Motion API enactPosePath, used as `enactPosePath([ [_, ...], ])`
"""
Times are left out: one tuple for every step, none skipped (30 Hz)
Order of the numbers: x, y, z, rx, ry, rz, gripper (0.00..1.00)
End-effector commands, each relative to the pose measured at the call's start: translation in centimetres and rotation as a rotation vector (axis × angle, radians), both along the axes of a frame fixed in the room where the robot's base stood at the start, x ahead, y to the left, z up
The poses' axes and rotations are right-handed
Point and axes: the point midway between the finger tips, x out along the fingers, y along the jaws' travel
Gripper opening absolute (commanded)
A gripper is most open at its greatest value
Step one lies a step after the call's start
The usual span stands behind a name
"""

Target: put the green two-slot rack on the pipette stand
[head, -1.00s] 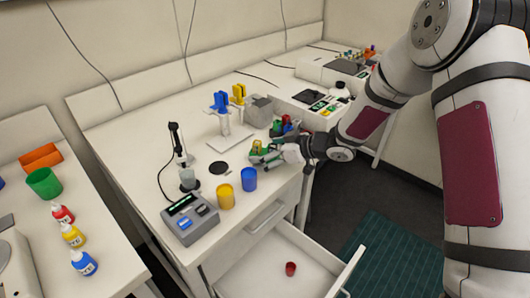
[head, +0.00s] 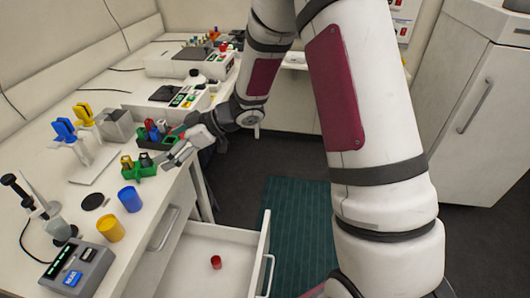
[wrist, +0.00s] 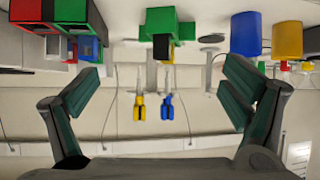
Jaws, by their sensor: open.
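The green two-slot rack (head: 147,171) stands on the bench near its front edge, with a yellow and a dark item in its slots. In the upside-down wrist view the green rack (wrist: 159,22) is at top centre, with a dark block against it. The pipette stand (head: 97,164) is farther back, a white plate and post with blue and yellow pipette-like tops; these tops (wrist: 168,114) show at centre in the wrist view. My gripper (head: 176,155) is open and empty, just right of the rack and apart from it; its spread fingers (wrist: 165,85) frame the wrist view.
A blue cup (head: 130,199), a yellow cup (head: 110,228) and a black disc (head: 94,202) lie left of the rack. A grey block (head: 115,124) and another rack with red and blue items (head: 156,133) stand behind. An open drawer (head: 192,262) juts out below.

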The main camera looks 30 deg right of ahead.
Motion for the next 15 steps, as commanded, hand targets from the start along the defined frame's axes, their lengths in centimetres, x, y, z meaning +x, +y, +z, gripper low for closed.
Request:
enactPosePath([
  [0.5, -0.5, 0.9, -0.026, -0.021, -0.03, 0.93],
  [0.8, -0.9, 1.5, -0.047, -0.033, -0.056, 0.93],
  [1.3, -1.7, 2.4, -0.081, -0.051, -0.099, 0.93],
  [1.7, -2.4, 3.2, -0.112, -0.067, -0.137, 0.93],
  [2.1, -3.2, 4.2, -0.142, -0.082, -0.181, 0.93],
  [2.4, -4.5, 5.5, -0.188, -0.101, -0.243, 0.93],
  [2.5, -5.6, 6.6, -0.22, -0.113, -0.293, 0.93],
  [2.5, -6.6, 7.7, -0.251, -0.121, -0.345, 0.93],
  [2.3, -8.0, 9.0, -0.291, -0.129, -0.41, 0.93],
  [2.0, -9.0, 10.0, -0.317, -0.132, -0.458, 0.93],
  [1.5, -10.1, 10.9, -0.343, -0.131, -0.506, 0.93],
  [0.8, -11.4, 12.2, -0.373, -0.128, -0.57, 0.93],
  [0.1, -12.4, 13.1, -0.394, -0.121, -0.615, 0.93],
  [-0.7, -13.3, 13.9, -0.412, -0.114, -0.66, 0.93],
  [-2.0, -14.5, 14.9, -0.434, -0.098, -0.719, 0.93],
])
